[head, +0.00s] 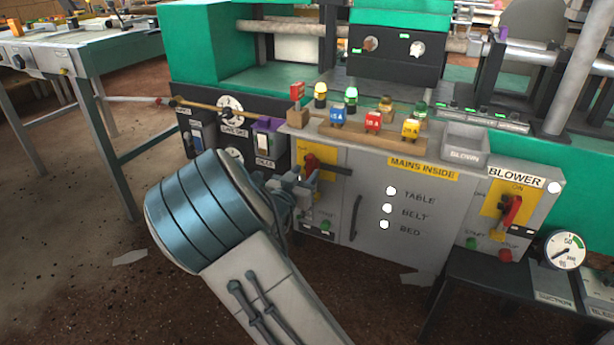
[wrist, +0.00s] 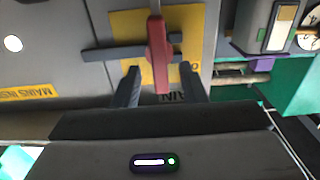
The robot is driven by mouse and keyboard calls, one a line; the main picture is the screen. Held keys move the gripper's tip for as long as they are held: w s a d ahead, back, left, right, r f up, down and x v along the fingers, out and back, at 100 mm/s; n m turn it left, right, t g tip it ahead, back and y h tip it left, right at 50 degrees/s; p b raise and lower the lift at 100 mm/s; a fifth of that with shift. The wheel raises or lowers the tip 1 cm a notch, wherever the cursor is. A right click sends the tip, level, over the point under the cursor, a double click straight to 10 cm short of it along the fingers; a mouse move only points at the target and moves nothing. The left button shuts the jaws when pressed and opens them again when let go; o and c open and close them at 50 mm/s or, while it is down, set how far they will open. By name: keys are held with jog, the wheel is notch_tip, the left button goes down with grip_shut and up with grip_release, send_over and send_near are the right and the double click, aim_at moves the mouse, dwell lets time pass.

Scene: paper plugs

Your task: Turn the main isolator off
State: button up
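The main isolator is a yellow plate (head: 326,156) with a red handle (head: 311,163) on the grey cabinet's left part. A dark bar (head: 335,168) sticks out to its right. In the wrist view, which is upside down, the red handle (wrist: 158,55) stands upright in the picture across the yellow plate (wrist: 122,25) and the dark bar (wrist: 108,53). My gripper (head: 303,184) is at the isolator and hides part of it. Its two fingers (wrist: 160,70) are apart, one each side of the handle's end, with gaps showing. I cannot tell the depth between them.
A similar blower isolator (head: 511,211) with a red handle is at the cabinet's right. Coloured padlocks and lamps stand along the top ledge, such as a red padlock (head: 373,122). A wooden rod (head: 215,110) and a purple-topped switch box (head: 265,140) are left of the isolator.

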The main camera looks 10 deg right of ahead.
jog(key=shift+x, duration=1.2)
grip_shut()
